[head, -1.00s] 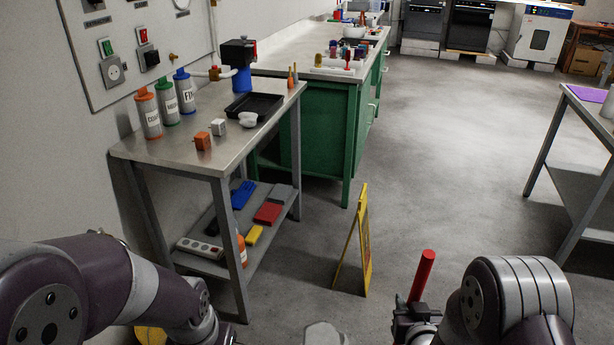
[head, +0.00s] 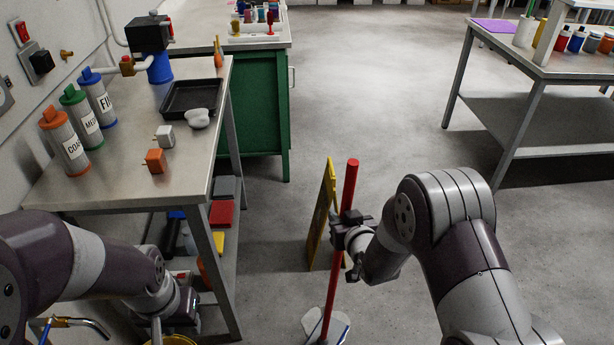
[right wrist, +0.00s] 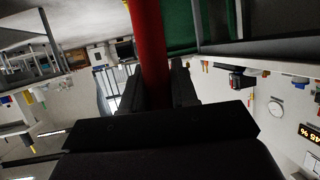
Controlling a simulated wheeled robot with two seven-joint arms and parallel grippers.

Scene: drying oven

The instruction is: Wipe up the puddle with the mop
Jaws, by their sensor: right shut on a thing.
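The mop's red handle (head: 349,185) stands nearly upright, leaning slightly, in the head view. My right gripper (head: 352,232) is shut around its upper part; the handle also crosses the right wrist view (right wrist: 149,45) between the fingers. The handle's lower end meets a pale patch (head: 312,322) with blue lines on the floor at the bottom edge. I cannot clearly tell mop head from puddle there. My left gripper (head: 183,312) is low at the left beside the table leg, and its fingers are not clear.
A yellow folding floor sign (head: 322,215) stands just behind the mop. A metal table (head: 190,185) with bottles and a black tray is at the left. Part of a yellow bucket (head: 172,341) shows below my left gripper. Another table (head: 530,60) stands at the right. The floor between is open.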

